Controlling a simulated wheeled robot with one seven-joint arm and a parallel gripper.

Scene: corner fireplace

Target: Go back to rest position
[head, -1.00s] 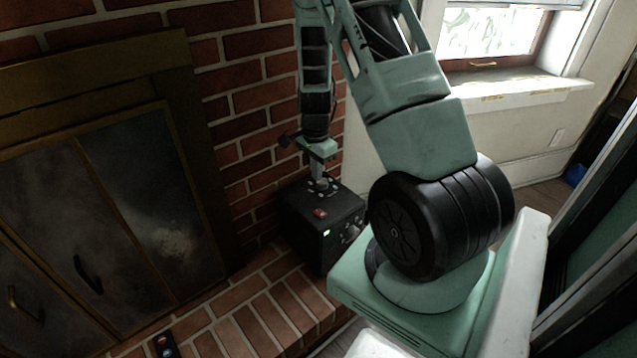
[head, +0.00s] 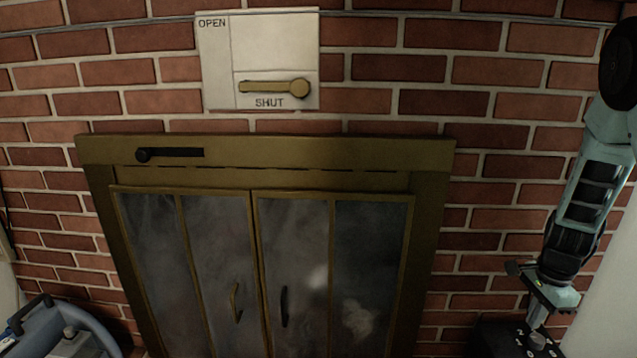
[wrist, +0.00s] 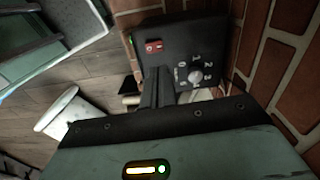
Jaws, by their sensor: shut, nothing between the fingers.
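My gripper (head: 537,318) is at the lower right of the head view, pointing down over a black control box (head: 488,342). Its fingers are shut with nothing between them. In the wrist view the dark closed fingers (wrist: 154,88) reach toward the box (wrist: 222,48), just left of its round knob (wrist: 196,77). The knob sits among the marks 0, 1, 2 and 3. A red switch (wrist: 154,46) is on the same face. I cannot tell whether the fingertips touch the box.
A brass-framed fireplace (head: 265,150) with closed glass doors fills the middle of the head view. Above it a white plate (head: 275,45) has a lever at SHUT. A blue-grey container (head: 50,325) stands lower left. A brick wall (wrist: 297,60) is close right of my gripper.

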